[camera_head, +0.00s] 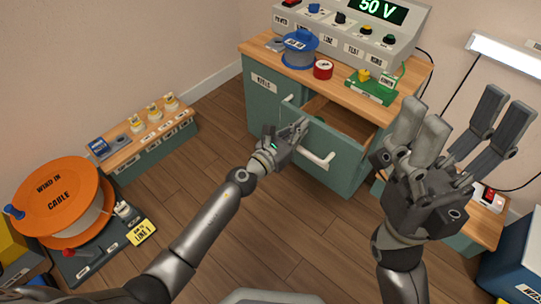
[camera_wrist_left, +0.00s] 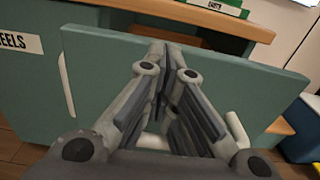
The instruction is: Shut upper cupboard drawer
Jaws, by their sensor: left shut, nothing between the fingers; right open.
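The upper cupboard drawer (camera_head: 341,163) is pulled out of the teal cupboard (camera_head: 263,100), and its open inside shows in the head view. Its white handle (camera_head: 318,160) runs across the front. My left gripper (camera_head: 301,127) is shut and empty at the drawer front, by the left part of the handle. In the left wrist view the shut fingers (camera_wrist_left: 166,50) point at the teal drawer front (camera_wrist_left: 255,85); whether they touch it I cannot tell. The handle is partly hidden behind the fingers. My right gripper (camera_head: 462,120) is open and empty, raised to the right of the drawer.
An orange cable reel (camera_head: 55,195) and a low bench (camera_head: 150,140) stand left. The wooden floor between is clear.

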